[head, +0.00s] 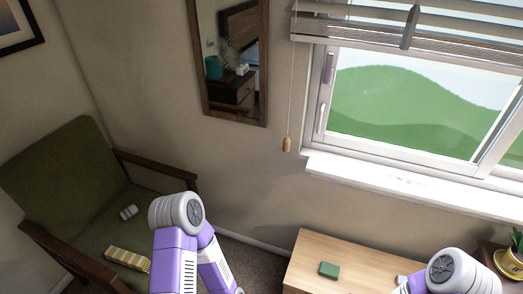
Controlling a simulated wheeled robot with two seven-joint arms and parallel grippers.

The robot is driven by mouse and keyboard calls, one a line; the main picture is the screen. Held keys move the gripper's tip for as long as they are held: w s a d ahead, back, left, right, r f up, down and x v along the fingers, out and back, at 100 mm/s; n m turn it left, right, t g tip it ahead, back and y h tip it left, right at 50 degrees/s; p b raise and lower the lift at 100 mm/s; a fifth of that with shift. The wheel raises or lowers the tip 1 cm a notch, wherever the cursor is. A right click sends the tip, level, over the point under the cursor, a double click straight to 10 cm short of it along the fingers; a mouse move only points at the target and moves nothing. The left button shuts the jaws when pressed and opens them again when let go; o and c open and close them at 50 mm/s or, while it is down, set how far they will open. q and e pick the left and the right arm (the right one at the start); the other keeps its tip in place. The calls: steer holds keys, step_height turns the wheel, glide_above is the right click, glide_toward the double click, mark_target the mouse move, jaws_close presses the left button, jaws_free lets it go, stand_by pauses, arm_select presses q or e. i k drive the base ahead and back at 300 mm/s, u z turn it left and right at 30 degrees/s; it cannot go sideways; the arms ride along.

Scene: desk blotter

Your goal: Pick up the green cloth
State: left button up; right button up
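A small green rectangular item (329,269) lies flat on the light wooden desk top (350,250), near its left side. It looks like a folded cloth, but it is too small to be sure. No gripper touches it in this view. My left arm rises at the bottom centre-left, to the left of the desk, and only its links and a grey joint show. My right arm shows at the bottom right, over the right part of the desk. Both grippers are outside the picture.
A green armchair (60,165) with wooden arms stands at left, holding a yellow-striped item (128,259) and a small pale cylinder (129,212). A window sill (410,185) juts out above the desk. A yellow plant pot (512,262) stands at far right. A mirror (231,60) hangs behind.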

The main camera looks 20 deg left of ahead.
mark_target(330, 270)
steer(key=u, duration=0.3)
steer(key=i, duration=0.5)
steer(key=u, duration=0.6)
steer(key=k, duration=1.3)
steer(key=z, duration=0.55)
steer(key=i, duration=1.05)
steer(key=z, duration=0.5)
